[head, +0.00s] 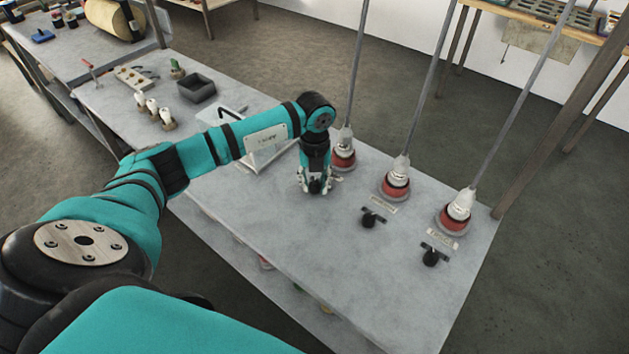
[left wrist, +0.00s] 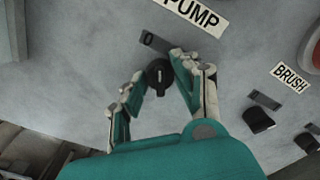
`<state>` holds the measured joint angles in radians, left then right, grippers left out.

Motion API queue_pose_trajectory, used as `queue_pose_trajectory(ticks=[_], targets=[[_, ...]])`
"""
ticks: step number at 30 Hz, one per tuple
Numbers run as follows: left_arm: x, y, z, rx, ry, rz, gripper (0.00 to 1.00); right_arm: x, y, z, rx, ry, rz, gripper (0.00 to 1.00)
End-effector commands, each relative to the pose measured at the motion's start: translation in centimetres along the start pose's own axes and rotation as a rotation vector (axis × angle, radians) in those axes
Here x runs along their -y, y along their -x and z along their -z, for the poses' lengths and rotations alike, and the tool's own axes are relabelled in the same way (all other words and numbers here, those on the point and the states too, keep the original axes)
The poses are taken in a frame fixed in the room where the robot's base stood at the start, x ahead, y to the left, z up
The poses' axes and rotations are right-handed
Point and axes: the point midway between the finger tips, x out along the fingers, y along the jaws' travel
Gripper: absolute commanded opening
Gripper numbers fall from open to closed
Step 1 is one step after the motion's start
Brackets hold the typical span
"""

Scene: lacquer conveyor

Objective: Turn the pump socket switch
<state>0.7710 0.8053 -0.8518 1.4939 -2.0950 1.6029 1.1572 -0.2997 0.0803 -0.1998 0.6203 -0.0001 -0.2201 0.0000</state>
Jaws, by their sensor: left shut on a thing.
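The pump switch is a round black knob (left wrist: 159,76) with a pale mark, in front of a dark plate (left wrist: 154,42) that reads 0. The white PUMP label (left wrist: 196,14) lies beyond it. My left gripper (head: 316,187) points down at the table over this switch, with its fingers on either side of the knob, shut on it. The fingers and palm cover much of the switch in the head view. The pump socket (head: 344,155), red and white with a pole rising from it, stands just behind the gripper. My right gripper is not in view.
Two more sockets, a middle one (head: 395,182) and a right one (head: 454,213), have black switches (head: 369,218) (head: 430,256) in front. A BRUSH label (left wrist: 291,77) marks the neighbouring switch. The grey table (head: 330,265) is bare in front. A dark bin (head: 197,90) stands behind my arm.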

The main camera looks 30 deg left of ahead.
Motion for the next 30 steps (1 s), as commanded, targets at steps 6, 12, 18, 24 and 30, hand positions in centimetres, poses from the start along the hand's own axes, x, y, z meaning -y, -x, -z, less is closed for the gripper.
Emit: queue_pose_trajectory(ticks=[6, 12, 18, 24, 30], targets=[[0.07, 0.18, -0.15, 0.004, 0.043, 0.003, 0.00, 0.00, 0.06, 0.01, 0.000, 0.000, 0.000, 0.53], [0.07, 0.18, -0.16, 0.004, 0.052, 0.004, 0.00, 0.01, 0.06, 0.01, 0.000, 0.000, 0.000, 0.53], [0.07, 0.19, -0.17, 0.005, 0.052, 0.004, 0.00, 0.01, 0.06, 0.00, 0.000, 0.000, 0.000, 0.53], [0.04, 0.14, -0.13, 0.003, 0.050, 0.003, 0.52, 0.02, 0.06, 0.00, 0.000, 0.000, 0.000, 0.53], [0.02, 0.07, -0.07, 0.002, 0.049, 0.001, 0.52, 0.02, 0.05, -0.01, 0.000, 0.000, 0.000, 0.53]])
